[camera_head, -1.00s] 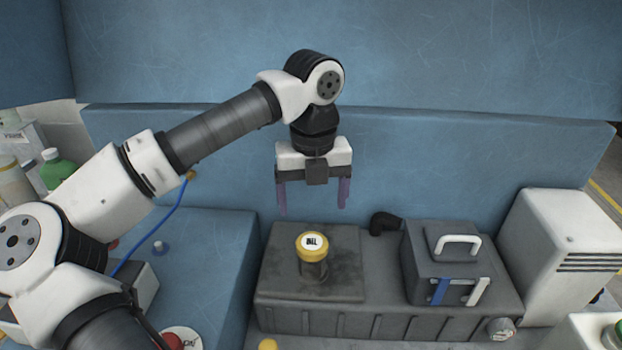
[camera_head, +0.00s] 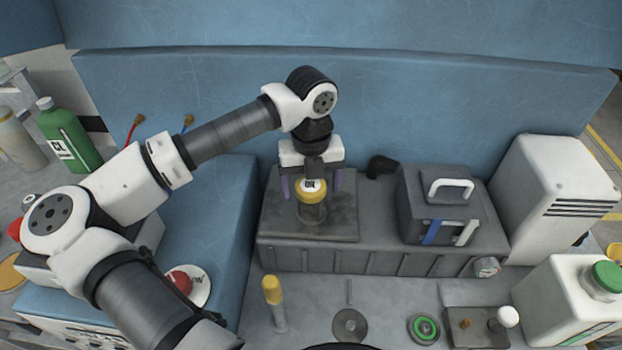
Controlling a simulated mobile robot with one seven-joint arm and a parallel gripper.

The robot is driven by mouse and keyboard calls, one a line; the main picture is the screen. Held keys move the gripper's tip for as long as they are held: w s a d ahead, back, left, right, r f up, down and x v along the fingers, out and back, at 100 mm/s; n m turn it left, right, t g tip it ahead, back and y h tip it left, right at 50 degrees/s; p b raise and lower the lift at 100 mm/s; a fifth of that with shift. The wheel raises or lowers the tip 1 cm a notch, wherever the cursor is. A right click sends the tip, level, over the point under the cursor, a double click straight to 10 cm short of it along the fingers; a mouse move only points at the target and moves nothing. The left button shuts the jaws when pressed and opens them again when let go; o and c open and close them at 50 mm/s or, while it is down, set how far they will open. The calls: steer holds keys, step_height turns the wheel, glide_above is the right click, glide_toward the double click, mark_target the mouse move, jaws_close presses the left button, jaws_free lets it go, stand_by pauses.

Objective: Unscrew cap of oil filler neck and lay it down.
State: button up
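The oil filler neck (camera_head: 312,213) is a short dark cylinder standing upright on the left part of a grey tank. Its yellow cap (camera_head: 312,195), with a white labelled top, sits on the neck. My gripper (camera_head: 311,190) points down with its purple fingers spread wide, open and empty. In this view it overlaps the cap's upper edge, with one finger to each side. The fingers look apart from the cap, and I cannot tell how far behind or above it they are.
The grey tank (camera_head: 330,258) also carries a dark box (camera_head: 437,208) with a white handle and a black elbow fitting (camera_head: 381,166). A white cabinet (camera_head: 552,195) stands right. A blue wall rises behind. The front bench (camera_head: 390,292) has bare patches between a yellow-topped tool (camera_head: 272,290), a grey disc (camera_head: 349,325) and a green ring (camera_head: 423,328).

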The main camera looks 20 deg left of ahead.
steer(key=c, duration=1)
steer(key=shift+f+n+b, duration=0.2)
steer(key=shift+n+b, duration=0.75)
steer(key=shift+n, duration=0.05)
steer(key=shift+c, duration=0.2)
steer(key=n+b, duration=0.1)
steer(key=n, duration=0.1)
steer(key=shift+d+n+b, duration=0.1)
steer(key=shift+n+b, duration=0.2)
steer(key=shift+b, duration=0.1)
steer(key=shift+r+n, duration=0.2)
steer(key=shift+n, duration=0.1)
steer(key=shift+f, duration=0.1)
steer(key=shift+w+f+n+b, duration=0.1)
steer(key=shift+f+n+b, duration=0.05)
steer(key=shift+n+b, duration=1.8)
steer(key=shift+n, duration=0.25)
steer(key=shift+d+r+n, duration=0.1)
steer(key=shift+r+n, duration=0.1)
steer(key=shift+n, duration=0.2)
steer(key=shift+f, duration=0.1)
